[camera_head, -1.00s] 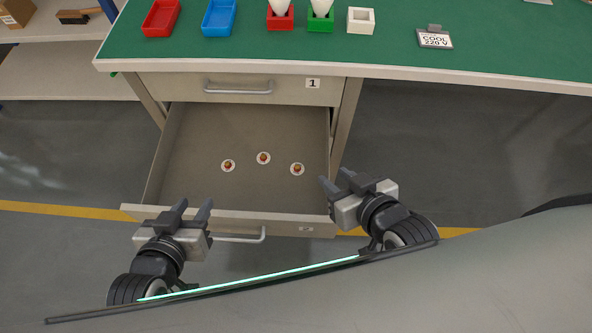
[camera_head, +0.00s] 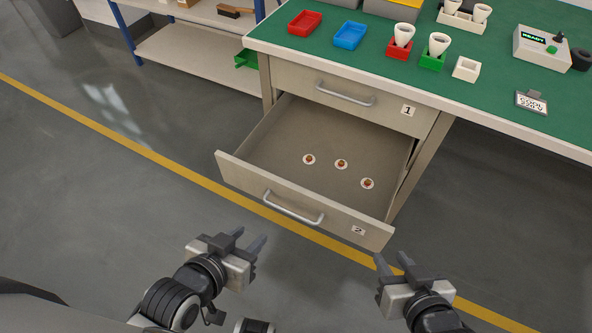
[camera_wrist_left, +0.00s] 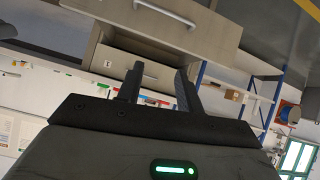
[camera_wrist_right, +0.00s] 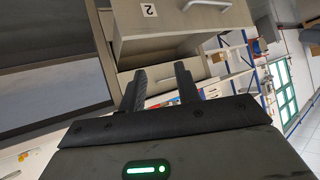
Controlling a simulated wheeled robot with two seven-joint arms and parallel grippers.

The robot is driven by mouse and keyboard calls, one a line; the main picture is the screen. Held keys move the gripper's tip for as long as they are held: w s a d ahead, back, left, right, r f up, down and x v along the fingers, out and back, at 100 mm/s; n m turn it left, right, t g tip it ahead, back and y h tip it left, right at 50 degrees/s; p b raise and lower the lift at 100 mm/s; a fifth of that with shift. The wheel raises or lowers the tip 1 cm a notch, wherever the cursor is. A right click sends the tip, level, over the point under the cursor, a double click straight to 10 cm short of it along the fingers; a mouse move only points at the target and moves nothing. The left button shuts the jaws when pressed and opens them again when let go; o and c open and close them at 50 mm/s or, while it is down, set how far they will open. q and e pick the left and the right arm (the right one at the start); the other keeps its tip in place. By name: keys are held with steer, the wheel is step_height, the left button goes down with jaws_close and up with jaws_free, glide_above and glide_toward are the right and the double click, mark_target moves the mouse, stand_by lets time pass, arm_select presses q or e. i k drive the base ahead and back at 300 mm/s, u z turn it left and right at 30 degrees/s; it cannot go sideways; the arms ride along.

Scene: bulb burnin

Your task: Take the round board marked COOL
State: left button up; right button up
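My right gripper (camera_head: 392,259) is open and empty, just off the drawer's right front corner. Both are far from the board. The wrist views show empty space between both pairs of fingers.
The open drawer 2 (camera_head: 260,148) juts out toward me and holds three small round pieces (camera_head: 341,164). On the bench (camera_head: 490,100) stand red and blue trays, cups in red and green holders, a white square holder (camera_head: 466,69) and a device reading READY (camera_head: 541,48). Floor at left is clear.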

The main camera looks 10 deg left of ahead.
mark_target(340, 164)
steer(key=u, duration=2.25)
steer(key=i, duration=0.55)
steer(key=z, duration=0.8)
steer(key=k, duration=0.15)
steer(key=z, duration=2.1)
steer(key=i, duration=0.5)
steer(key=u, duration=0.05)
